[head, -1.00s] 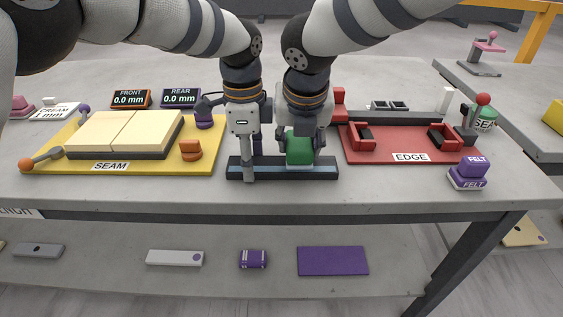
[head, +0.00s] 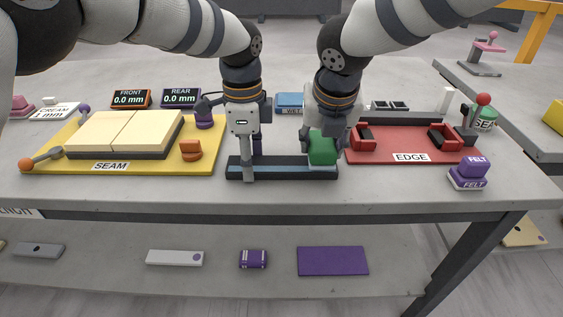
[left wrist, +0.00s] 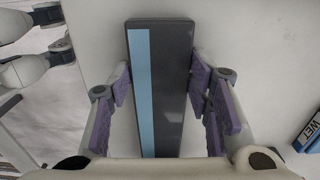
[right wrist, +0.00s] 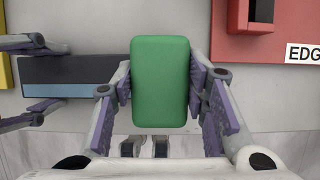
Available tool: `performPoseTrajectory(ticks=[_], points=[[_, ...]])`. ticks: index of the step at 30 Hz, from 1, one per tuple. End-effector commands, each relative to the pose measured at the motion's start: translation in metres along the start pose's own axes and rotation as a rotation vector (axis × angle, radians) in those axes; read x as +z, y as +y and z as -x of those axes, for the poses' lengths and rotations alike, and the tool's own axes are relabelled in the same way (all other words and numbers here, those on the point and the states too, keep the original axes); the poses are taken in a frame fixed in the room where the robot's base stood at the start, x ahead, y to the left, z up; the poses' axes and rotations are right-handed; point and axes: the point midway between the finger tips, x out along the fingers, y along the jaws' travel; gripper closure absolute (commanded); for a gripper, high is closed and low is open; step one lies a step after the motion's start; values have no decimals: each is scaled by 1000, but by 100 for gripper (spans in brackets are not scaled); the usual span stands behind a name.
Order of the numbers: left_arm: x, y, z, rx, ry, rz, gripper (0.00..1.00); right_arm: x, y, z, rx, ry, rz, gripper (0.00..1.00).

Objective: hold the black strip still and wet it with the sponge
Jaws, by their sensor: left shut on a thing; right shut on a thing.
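The black strip (head: 290,174) lies flat on the slab, a pale blue stripe along its near side. My left gripper (head: 252,158) is shut across the strip's left part; in the left wrist view its purple-padded fingers flank the strip (left wrist: 177,75). My right gripper (head: 322,152) is shut on a green sponge (head: 322,149) at the strip's right end. In the right wrist view the sponge (right wrist: 160,85) hides that end of the strip (right wrist: 70,72). I cannot tell whether the sponge presses on it.
A blue WET pad (head: 290,101) lies behind the strip. The yellow SEAM board (head: 150,164) is to the left, the red EDGE fixture (head: 390,146) close on the right. The slab before the strip is clear.

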Motion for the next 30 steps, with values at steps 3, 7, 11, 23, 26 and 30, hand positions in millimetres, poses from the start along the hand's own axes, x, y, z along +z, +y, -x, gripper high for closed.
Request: performPoseTrajectory(ticks=[3,7,11,23,26,30], points=[[-1,1,-2,5,0,-2,100,0,0,0,0,1,0,93],[-1,1,-2,5,0,-2,100,6,1,14,1,0,-3,93],[-1,1,-2,5,1,-2,100,13,1,30,2,-1,-3,93],[-1,1,-2,6,1,-2,100,32,1,76,0,0,-1,93],[-1,1,-2,6,1,-2,100,34,1,81,1,2,-1,93],[-1,1,-2,6,1,-2,100,34,1,82,0,3,-1,93]])
